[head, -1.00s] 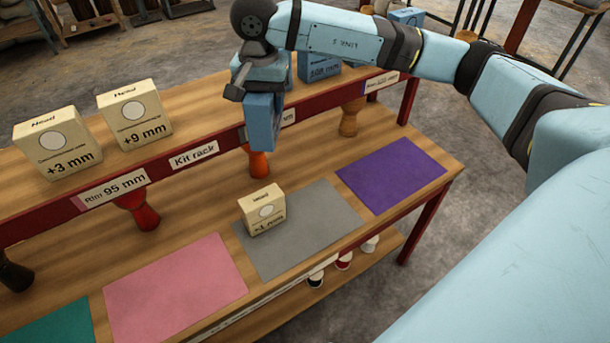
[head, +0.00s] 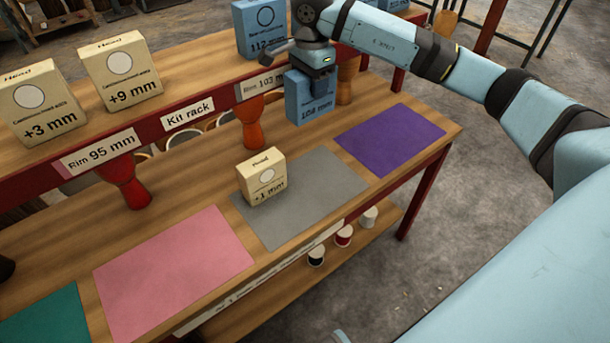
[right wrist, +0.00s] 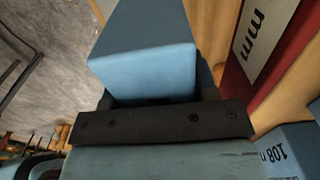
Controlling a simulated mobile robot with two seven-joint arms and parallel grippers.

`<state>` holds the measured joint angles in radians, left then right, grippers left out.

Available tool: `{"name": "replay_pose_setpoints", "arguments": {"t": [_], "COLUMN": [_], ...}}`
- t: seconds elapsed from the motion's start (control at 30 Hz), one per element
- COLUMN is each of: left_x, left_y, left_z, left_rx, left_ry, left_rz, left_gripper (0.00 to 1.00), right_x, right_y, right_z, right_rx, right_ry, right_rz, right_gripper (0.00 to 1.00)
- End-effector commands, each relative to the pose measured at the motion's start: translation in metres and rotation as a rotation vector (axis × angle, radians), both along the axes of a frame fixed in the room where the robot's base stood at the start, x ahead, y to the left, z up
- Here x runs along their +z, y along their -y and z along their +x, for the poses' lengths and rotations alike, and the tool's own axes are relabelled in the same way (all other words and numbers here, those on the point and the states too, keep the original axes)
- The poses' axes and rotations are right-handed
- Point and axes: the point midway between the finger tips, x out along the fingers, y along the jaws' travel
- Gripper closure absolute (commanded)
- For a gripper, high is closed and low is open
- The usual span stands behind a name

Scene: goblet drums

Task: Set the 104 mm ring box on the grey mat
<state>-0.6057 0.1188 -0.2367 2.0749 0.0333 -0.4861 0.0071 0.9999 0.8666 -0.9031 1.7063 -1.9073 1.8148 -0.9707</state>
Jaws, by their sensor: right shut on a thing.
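The blue 104 mm ring box (head: 309,98) is upright in my right gripper (head: 318,73), which is shut on its top. The box is in front of the rack's edge, above the lower table top, up and right of the grey mat in the head view. It also fills the upper middle of the right wrist view (right wrist: 145,62). The grey mat (head: 315,205) lies between a pink mat and a purple mat. A cream "+1 mm" head box (head: 262,178) stands on its left back corner. My left gripper is not in view.
The pink mat (head: 172,270), purple mat (head: 390,138) and teal mat (head: 45,325) are bare. An orange goblet drum (head: 253,125) stands under the rack edge, left of the held box. Cream boxes and a blue 112 box (head: 262,28) stand on the kit rack.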

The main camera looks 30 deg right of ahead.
Motion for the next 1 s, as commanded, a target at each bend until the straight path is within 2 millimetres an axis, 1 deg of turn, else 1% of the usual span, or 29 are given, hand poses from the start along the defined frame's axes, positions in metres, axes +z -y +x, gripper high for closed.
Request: {"name": "replay_pose_setpoints", "arguments": {"t": [0.03, 0.3, 0.43, 0.5, 0.6, 0.77, 1.0], "left_x": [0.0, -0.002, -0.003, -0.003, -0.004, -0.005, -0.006], "left_y": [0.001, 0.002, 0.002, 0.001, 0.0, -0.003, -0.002], "left_z": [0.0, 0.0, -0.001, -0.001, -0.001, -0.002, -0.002], "left_rx": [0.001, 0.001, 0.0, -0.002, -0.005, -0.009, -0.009], "left_ry": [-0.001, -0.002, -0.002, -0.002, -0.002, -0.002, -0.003], "left_rz": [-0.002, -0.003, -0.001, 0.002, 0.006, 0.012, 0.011], "left_gripper": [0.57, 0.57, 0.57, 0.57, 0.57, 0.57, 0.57], "right_x": [-0.013, -0.085, -0.116, -0.128, -0.14, -0.149, -0.184], "right_y": [0.0, 0.0, -0.001, 0.0, 0.0, 0.0, -0.001], "right_z": [-0.001, -0.001, -0.001, -0.001, -0.001, 0.0, -0.001], "right_rx": [-0.001, 0.0, 0.001, 0.002, 0.002, 0.003, 0.002], "right_ry": [-0.006, -0.006, -0.005, -0.003, -0.002, -0.001, -0.002], "right_rz": [-0.001, 0.0, 0.001, 0.0, 0.0, -0.001, 0.0], "right_gripper": [0.76, 0.76, 0.76, 0.76, 0.76, 0.76, 0.76]}}
